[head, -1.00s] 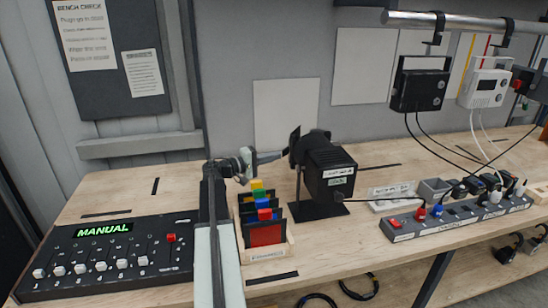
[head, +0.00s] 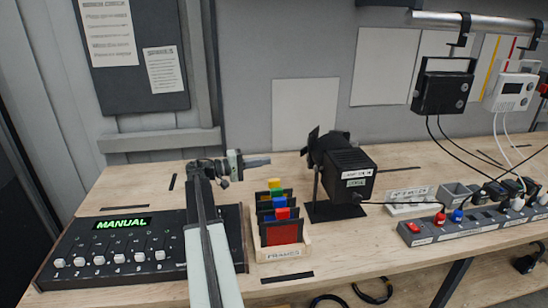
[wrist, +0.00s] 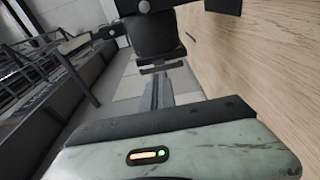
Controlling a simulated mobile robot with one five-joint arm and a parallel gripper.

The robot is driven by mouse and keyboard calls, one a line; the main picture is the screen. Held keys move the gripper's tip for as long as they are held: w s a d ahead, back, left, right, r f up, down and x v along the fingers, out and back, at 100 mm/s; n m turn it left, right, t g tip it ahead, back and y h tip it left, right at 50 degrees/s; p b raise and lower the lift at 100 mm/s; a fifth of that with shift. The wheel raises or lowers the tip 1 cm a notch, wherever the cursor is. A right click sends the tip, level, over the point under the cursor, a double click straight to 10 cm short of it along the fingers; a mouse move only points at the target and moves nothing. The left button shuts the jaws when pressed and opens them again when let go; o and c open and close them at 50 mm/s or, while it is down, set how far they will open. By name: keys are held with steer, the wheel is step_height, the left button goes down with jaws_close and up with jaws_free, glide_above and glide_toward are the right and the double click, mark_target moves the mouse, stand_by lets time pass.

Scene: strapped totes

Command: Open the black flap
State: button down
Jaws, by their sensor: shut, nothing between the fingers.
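The black lamp (head: 348,172) stands on a black base on the bench in the head view, with its front facing left. A black flap (head: 313,140) sticks out at its front left, tilted upward. How far it stands open is hard to tell. My gripper (head: 268,160) is to the left of the lamp, pointing right, and is shut and empty. A clear gap lies between its tips and the flap. In the wrist view, I cannot make out the flap for certain.
A wooden rack of coloured-tab frames (head: 282,240) stands below and right of my gripper. The black MANUAL console (head: 110,255) is at the left. A power strip (head: 470,225) with plugs and cables lies at the right. Two boxes (head: 443,92) hang from a rail.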

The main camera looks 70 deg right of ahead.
steer(key=w+d+r+m+g+y+p, duration=0.1)
steer(key=w+d+m+g+y, duration=0.1)
steer(key=w+d+m+y, duration=0.25)
steer(key=n, duration=0.2)
glide_toward(302, 151)
steer(key=s+d, duration=0.3)
steer(key=s, duration=0.1)
steer(key=shift+s+a+f+h, duration=0.1)
steer(key=shift+s+f+h, duration=0.3)
steer(key=shift+s, duration=0.25)
steer(key=shift+h, duration=0.25)
